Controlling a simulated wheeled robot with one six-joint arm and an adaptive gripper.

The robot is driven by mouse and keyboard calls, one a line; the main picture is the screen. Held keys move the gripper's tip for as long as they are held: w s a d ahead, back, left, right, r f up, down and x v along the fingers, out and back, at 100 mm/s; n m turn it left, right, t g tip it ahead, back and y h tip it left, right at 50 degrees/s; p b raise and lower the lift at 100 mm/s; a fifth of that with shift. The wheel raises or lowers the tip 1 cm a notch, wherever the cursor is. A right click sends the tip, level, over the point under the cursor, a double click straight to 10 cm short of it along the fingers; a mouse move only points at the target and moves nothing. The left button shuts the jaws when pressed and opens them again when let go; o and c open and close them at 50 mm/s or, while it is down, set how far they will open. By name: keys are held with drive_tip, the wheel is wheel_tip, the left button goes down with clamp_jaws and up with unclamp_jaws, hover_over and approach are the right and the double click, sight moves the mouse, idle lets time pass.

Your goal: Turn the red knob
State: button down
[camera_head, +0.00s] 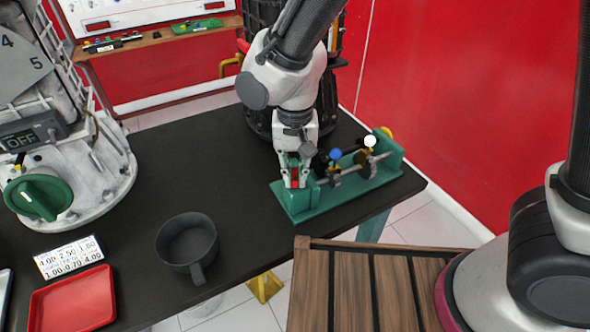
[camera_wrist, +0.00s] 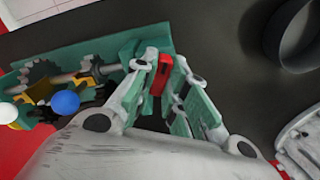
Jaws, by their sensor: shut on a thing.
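The red knob (camera_head: 295,178) is at the left end of a green fixture (camera_head: 300,208) on the black table. My gripper (camera_head: 294,172) points down at it and is shut on it, with a finger on each side. In the wrist view the red knob (camera_wrist: 158,80) shows as a narrow upright red piece between the fingers of my gripper (camera_wrist: 164,70). The fingers hide part of the knob.
A blue ball-topped lever (camera_head: 336,154) and a white one (camera_head: 370,141) stand on the fixture just right of my gripper. A dark cup (camera_head: 188,242), a red tray (camera_head: 72,302) and a number card (camera_head: 69,257) lie left. The table's middle is clear.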

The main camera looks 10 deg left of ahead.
sight(295, 173)
drive_tip(key=c, duration=1.4)
unclamp_jaws()
drive_tip(key=shift+c, duration=0.2)
drive_tip(key=shift+r, duration=0.1)
wheel_tip(295, 173, up, 12)
